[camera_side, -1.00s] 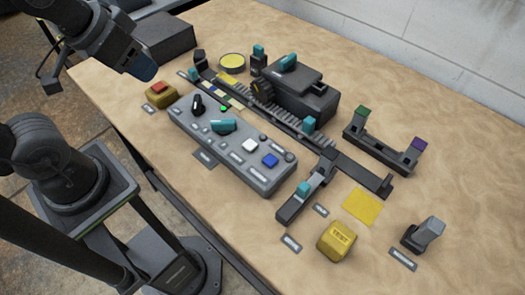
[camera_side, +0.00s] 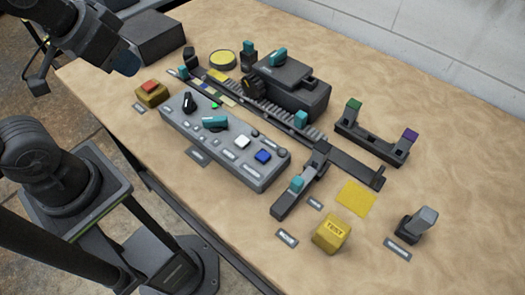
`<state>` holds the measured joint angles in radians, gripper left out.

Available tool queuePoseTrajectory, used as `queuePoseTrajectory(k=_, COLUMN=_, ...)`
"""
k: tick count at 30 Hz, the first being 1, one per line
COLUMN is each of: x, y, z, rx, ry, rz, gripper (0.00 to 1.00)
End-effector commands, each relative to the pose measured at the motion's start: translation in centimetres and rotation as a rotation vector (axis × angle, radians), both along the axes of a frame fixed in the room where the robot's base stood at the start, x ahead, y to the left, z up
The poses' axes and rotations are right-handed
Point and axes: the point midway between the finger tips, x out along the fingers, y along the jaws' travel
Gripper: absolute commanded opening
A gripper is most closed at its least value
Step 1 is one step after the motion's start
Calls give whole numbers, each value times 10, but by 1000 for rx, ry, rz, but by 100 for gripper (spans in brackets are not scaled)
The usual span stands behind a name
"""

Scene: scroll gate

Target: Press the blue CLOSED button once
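The blue button (camera_side: 263,156) sits at the right end of a grey control panel (camera_side: 205,153), beside a white button (camera_side: 242,141). The label plates by the buttons are too small to read. Nothing touches the blue button. Part of my arm (camera_side: 95,30) shows at the upper left, well apart from the panel and above the table's left end. I cannot make out gripper fingers in this view.
The panel also carries a black knob (camera_side: 189,101), a teal handle (camera_side: 214,122) and a lit green lamp (camera_side: 215,105). A red button on a yellow box (camera_side: 152,95) stands left of it. A toothed rail (camera_side: 275,115) runs behind. A yellow TEST block (camera_side: 330,233) stands at front right.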

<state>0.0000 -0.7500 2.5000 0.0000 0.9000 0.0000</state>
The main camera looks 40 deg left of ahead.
Motion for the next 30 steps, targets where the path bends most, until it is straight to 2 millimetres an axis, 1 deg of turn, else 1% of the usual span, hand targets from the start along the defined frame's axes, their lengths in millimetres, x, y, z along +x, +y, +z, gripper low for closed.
queuePoseTrajectory(k=1, x=0, y=0, z=0, rx=0, ry=0, rz=0, gripper=4)
queuePoseTrajectory(k=2, x=0, y=0, z=0, rx=0, ry=0, rz=0, gripper=1)
queuePoseTrajectory(k=3, x=0, y=0, z=0, rx=0, ry=0, rz=0, gripper=0)
queuePoseTrajectory(k=30, x=0, y=0, z=0, rx=0, ry=0, rz=0, gripper=0)
